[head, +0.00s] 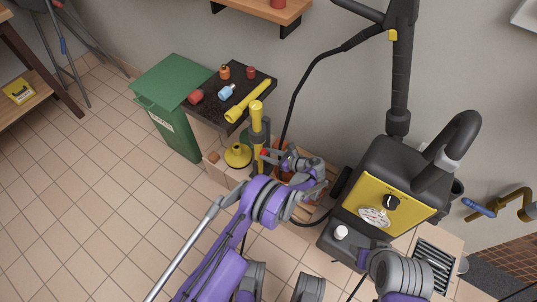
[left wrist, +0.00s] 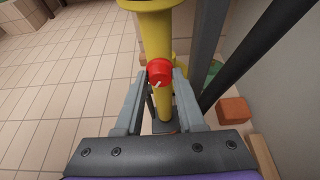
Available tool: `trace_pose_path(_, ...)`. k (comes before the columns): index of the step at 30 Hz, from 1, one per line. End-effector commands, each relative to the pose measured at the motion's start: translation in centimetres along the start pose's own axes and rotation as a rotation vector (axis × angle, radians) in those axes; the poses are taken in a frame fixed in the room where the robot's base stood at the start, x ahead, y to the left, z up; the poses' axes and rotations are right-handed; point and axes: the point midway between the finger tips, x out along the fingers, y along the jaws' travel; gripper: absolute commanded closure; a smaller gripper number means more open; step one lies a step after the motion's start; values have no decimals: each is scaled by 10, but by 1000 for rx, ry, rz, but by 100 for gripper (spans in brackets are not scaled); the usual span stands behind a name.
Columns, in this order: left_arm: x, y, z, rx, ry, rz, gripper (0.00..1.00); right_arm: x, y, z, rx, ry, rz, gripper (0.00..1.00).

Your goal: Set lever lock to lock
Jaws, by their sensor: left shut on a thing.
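A red knob with a white mark (left wrist: 159,71), apparently the lever lock, sits on a yellow upright post (left wrist: 156,25) in the left wrist view. In the head view the yellow post (head: 257,120) stands in front of a small dark-topped table, and only a bit of red (head: 263,153) shows at my gripper. My left gripper (left wrist: 160,77) has its two fingers on either side of the red knob and is shut on it. The writing or setting on the knob is too small to read. My right arm's links show at the lower right of the head view, but its gripper does not.
The dark tabletop (head: 205,103) holds a yellow flashlight-like tool (head: 246,103) and several small bottles. A green bin (head: 170,85) stands left of it. A yellow-black machine (head: 390,195) with a dial and hose stands to the right.

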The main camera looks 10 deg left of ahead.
Motion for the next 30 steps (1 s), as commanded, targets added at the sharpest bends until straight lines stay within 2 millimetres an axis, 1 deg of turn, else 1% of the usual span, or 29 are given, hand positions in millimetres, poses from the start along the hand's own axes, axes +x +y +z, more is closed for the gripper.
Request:
trace_pose_path(5, 0, 1, -1, -40, 0, -15, 100, 4, 0, 1, 0, -1, 0, 50)
trace_pose_path(11, 0, 2, -1, -149, -1, -62, 100, 12, 0, 4, 0, -4, 0, 50)
trace_pose_path(30, 1, 5, -4, -688, 0, -285, 100, 48, 0, 12, 0, -13, 0, 50)
